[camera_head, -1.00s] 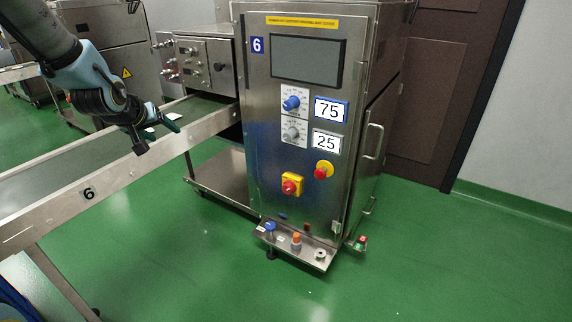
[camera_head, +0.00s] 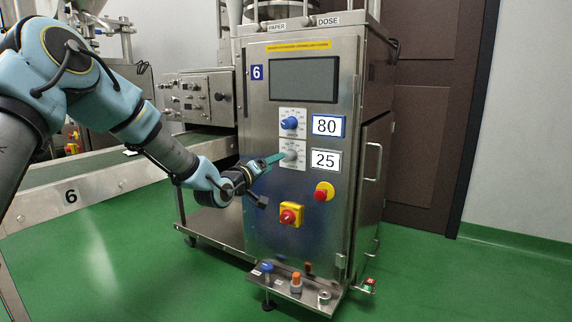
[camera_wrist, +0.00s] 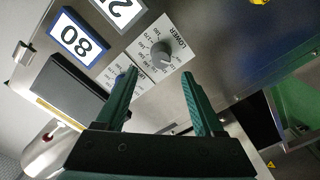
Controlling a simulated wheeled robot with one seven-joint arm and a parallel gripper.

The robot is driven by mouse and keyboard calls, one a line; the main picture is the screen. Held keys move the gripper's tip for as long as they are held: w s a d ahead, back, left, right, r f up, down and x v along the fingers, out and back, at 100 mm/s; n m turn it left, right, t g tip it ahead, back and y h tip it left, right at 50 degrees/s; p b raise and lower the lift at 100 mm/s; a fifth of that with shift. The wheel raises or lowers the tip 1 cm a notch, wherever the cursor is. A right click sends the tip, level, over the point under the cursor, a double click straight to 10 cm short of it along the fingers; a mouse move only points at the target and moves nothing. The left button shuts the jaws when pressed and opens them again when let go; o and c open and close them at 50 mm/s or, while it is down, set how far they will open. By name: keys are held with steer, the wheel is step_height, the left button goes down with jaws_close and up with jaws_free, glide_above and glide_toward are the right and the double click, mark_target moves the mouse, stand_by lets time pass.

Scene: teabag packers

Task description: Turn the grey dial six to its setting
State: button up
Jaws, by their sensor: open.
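The grey dial (camera_head: 291,155) sits on a white scale plate on the front of the steel machine marked 6, below a blue dial (camera_head: 290,123). My gripper (camera_head: 277,158) is at the grey dial's left in the head view. In the wrist view the grey dial (camera_wrist: 161,51) shows beyond and between the two green fingers (camera_wrist: 162,85), which are apart and empty. Its plate reads LOWER. Whether a finger touches the dial I cannot tell. The blue dial is mostly hidden behind a finger in the wrist view.
A blue-framed display (camera_head: 328,126) reads 80. Below the dials are a red-on-yellow emergency knob (camera_head: 324,191) and a red-and-yellow switch (camera_head: 291,215). A conveyor (camera_head: 90,192) runs to the left. A small shelf (camera_head: 320,303) juts out at the machine's foot.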

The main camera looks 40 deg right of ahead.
mark_target(286, 157)
steer(key=b+x, duration=0.2)
steer(key=x, duration=0.6)
steer(key=shift+w+d, duration=0.15)
steer(key=shift+d, duration=0.25)
jaws_close()
